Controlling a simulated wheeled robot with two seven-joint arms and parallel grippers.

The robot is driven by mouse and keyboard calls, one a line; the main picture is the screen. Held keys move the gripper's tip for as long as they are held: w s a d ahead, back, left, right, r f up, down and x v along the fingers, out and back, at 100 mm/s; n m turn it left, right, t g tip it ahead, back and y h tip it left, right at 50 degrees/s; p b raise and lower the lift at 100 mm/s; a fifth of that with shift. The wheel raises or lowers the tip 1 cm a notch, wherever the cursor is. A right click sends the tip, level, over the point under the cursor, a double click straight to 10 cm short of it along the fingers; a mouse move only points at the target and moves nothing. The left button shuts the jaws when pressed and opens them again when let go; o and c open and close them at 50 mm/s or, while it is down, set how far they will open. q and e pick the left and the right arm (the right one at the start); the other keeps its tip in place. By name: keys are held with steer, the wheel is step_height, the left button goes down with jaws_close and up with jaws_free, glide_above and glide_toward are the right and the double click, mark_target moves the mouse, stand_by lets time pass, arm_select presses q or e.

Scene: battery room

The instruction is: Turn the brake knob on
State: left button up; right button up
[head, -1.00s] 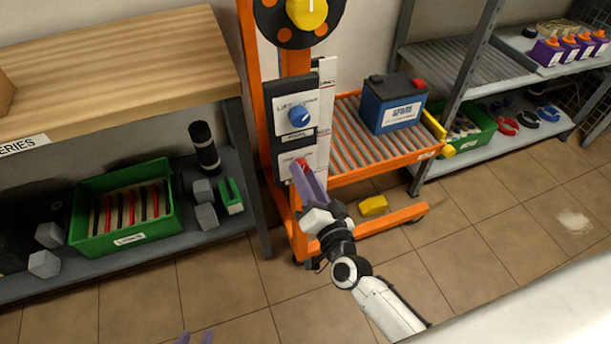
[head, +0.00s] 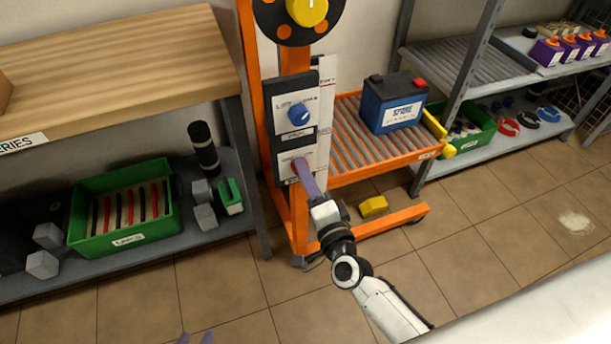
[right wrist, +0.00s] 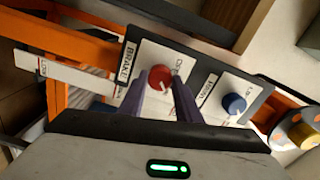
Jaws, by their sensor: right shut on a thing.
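The red brake knob (right wrist: 160,79) sits on a white plate labelled BRAKE (right wrist: 125,67) in the right wrist view. In the head view the fingers partly cover it, on the lower plate of the orange lift's control panel (head: 296,133). My right gripper (head: 302,170) is shut on this knob; its purple fingers (right wrist: 165,88) lie on both sides of it in the wrist view. A white pointer line shows on the knob's face.
A blue knob (head: 299,114) is on the plate above, with a yellow-hubbed black wheel (head: 307,12) higher up. A blue SPARE battery (head: 393,104) stands on the roller tray (head: 348,146) to the right. A workbench (head: 120,70) is left. Floor is clear in front.

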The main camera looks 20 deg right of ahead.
stand_by(0.3)
steer(key=o, duration=1.1)
steer(key=shift+c, duration=0.2)
arm_select(q)
steer(key=shift+r+p, duration=0.2)
steer(key=shift+p, duration=0.1)
arm_select(e)
steer(key=s, duration=1)
steer(key=shift+s+d, duration=0.15)
steer(key=shift+d, duration=0.05)
steer(key=s+a+f+n+g+y+p, duration=0.4)
steer(key=s+n, duration=0.3)
steer(key=n, duration=0.4)
arm_select(q)
steer(key=r, duration=0.1)
steer(key=r+p, duration=0.1)
steer(key=r, duration=0.1)
steer(key=r+p, duration=0.1)
steer(key=shift+a+r, duration=0.25)
steer(key=shift+a, duration=0.05)
arm_select(e)
steer(key=s+d+f+n+g+h, duration=0.2)
steer(key=s+d+f+n+g, duration=0.1)
steer(key=s+n+g, duration=0.2)
steer(key=shift+s+n, duration=0.7)
steer(key=shift+s, duration=0.25)
